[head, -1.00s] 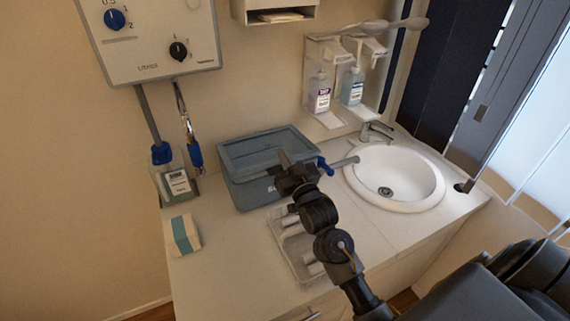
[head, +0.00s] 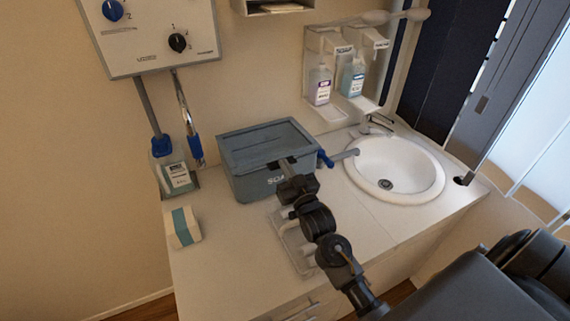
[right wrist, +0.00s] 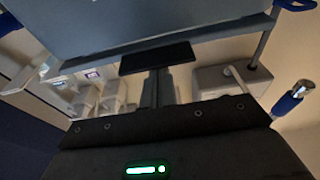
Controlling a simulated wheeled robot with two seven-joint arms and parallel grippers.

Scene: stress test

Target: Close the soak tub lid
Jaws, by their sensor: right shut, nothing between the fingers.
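The soak tub (head: 255,187) is a grey-blue box with a label on its front, standing on the counter left of the sink. Its lid (head: 262,144) lies across the top in the head view. I cannot tell whether the lid is fully seated. My right gripper (head: 284,164) is shut and empty at the lid's front edge, and it hides part of the label. The right wrist view shows its dark fingers (right wrist: 158,60) close to a broad grey panel; contact is unclear. My left gripper is not in view.
A blue-handled tap (head: 326,158) is at the tub's right side, near the white sink (head: 418,178). A clear tray (head: 290,245) lies in front, partly behind my arm. A small box (head: 184,227) and a bottle (head: 177,178) stand left. Dispensers (head: 335,80) hang behind.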

